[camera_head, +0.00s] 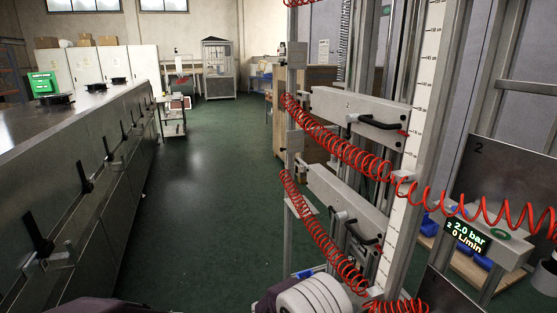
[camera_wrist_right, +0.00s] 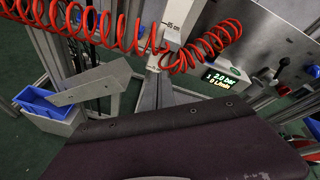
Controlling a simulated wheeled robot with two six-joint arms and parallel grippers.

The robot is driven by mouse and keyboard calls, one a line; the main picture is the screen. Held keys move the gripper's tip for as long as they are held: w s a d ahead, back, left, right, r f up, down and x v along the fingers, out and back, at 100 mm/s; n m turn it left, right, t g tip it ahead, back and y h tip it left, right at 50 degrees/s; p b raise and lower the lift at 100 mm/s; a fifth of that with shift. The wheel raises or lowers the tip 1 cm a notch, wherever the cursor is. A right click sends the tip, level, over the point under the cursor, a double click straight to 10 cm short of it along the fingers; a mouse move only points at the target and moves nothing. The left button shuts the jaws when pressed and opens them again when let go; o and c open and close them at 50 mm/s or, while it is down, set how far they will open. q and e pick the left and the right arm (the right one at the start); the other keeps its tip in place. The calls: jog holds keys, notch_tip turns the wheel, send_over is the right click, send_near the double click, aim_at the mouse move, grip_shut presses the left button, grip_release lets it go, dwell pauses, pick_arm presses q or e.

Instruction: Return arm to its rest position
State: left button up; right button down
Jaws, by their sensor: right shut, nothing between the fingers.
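The white ribbed part of my right arm and gripper (camera_head: 312,296) shows at the bottom centre of the head view, cut off by the lower edge. It is low in front of the metal rack, close to the red coiled hoses. Its fingertips are not clear there; the gripper is shut with nothing in it. In the right wrist view a dark purple panel (camera_wrist_right: 180,145) with a black edge strip fills the lower part; I cannot tell what it belongs to. My left gripper is not in view.
Red coiled hoses (camera_head: 340,145) hang across the rack post with the scale (camera_head: 415,120). A display (camera_head: 468,238) reads 2.0 bar; it also shows in the right wrist view (camera_wrist_right: 221,76). The dryer with black handles (camera_head: 85,180) runs along the left. The green floor (camera_head: 210,200) between is clear.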

jog(key=s+d+f+m+g+y, duration=0.2)
jog(key=s+m+g+y, duration=0.55)
jog(key=s+m, duration=0.95)
notch_tip(320, 180, up, 14)
jog(key=s+a+m+t+y+p, duration=0.1)
jog(key=m+t+y+p, duration=0.3)
jog(key=m+p, duration=0.7)
jog(key=shift+s+a+m+y+p, duration=0.3)
jog(key=shift+s+a+y+p, duration=0.1)
jog(key=shift+a+y+p, duration=0.4)
